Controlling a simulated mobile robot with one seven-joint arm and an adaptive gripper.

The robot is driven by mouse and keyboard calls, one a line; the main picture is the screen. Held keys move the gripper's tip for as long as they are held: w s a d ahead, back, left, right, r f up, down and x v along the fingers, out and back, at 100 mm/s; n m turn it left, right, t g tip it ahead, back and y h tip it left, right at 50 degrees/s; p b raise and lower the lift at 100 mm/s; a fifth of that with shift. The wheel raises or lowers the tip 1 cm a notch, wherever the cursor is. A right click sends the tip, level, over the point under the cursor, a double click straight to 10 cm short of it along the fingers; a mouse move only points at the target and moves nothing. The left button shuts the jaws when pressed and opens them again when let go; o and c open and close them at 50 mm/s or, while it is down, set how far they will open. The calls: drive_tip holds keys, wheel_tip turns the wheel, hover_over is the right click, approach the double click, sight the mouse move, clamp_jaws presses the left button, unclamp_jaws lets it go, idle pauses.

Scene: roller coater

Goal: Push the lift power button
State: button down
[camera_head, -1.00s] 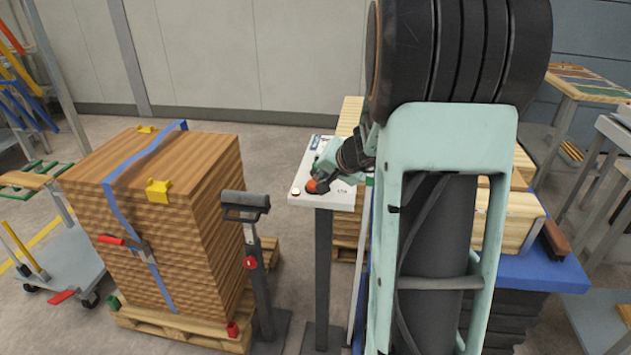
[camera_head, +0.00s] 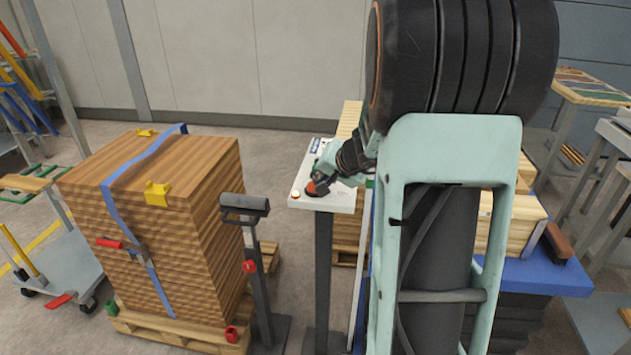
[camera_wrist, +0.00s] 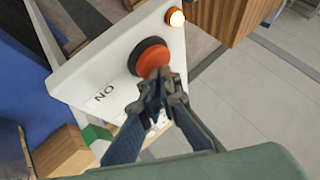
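A round red-orange button (camera_wrist: 151,57) on a black base sits on a white panel (camera_wrist: 100,66) marked "ON" in the wrist view. My gripper (camera_wrist: 160,78) has its fingertips together with nothing between them. The tips are at the lower edge of the button and appear to touch it. A small lamp (camera_wrist: 176,17) near the panel's corner glows orange. In the head view, the panel (camera_head: 335,201) stands on a dark post, and my gripper (camera_head: 318,184) is over the button, largely hiding it.
A strapped stack of brown boards (camera_head: 190,225) on a pallet stands left of the panel. A roller stand (camera_head: 246,207) is between them. Open floor shows behind the stack.

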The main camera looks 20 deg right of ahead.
drive_tip(key=shift+a+r+p, duration=0.15)
drive_tip(key=shift+r+p, duration=2.2)
drive_tip(key=shift+r, duration=0.1)
